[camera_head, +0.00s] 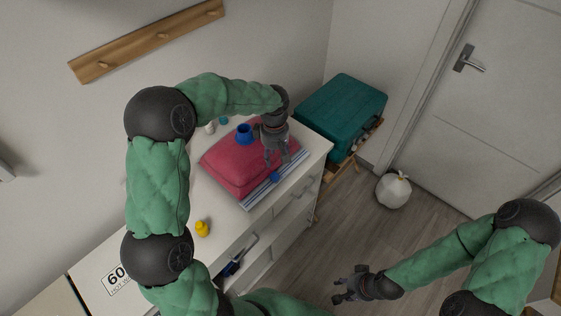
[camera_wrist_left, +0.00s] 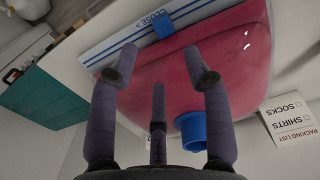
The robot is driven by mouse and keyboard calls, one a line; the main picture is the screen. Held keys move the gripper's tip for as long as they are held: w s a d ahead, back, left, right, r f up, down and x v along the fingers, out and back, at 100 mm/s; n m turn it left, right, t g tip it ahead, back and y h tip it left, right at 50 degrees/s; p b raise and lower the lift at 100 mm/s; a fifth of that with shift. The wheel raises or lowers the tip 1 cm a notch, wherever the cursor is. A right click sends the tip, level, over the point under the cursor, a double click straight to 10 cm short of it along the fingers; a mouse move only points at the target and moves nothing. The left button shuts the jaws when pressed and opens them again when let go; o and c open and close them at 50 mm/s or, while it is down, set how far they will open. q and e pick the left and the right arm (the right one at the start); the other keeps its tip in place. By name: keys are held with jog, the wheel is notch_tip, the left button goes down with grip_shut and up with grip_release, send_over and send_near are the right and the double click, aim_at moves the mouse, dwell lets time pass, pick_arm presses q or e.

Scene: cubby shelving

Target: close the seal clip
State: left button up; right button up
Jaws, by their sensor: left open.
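A red-pink storage bag (camera_head: 225,166) lies on the white dresser top. A white seal strip (camera_head: 288,176) with blue lines runs along its front edge. The small blue seal clip (camera_head: 275,177) sits on this strip. In the left wrist view the clip (camera_wrist_left: 163,26) is near the top, beside the printed word CLOSE on the strip (camera_wrist_left: 118,43). My left gripper (camera_head: 275,160) is open and empty above the bag, just behind the clip and apart from it; its fingers (camera_wrist_left: 160,75) are spread. My right gripper (camera_head: 343,289) is over the floor, with its fingers apart and empty.
A blue round valve (camera_head: 244,134) stands on the bag behind my left gripper. A yellow duck-like figure (camera_head: 202,229) stands on the dresser. A teal case (camera_head: 340,108) is right of the dresser. A white tied bag (camera_head: 393,190) lies on the floor near the door.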

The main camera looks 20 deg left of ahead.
aim_at(275, 175)
pick_arm(q)
jog(key=f, duration=0.3)
jog(key=f+b, duration=0.1)
jog(key=f, duration=0.3)
jog(key=f+b, duration=0.1)
jog(key=f, duration=0.2)
jog(key=shift+s+f, duration=0.25)
grip_shut()
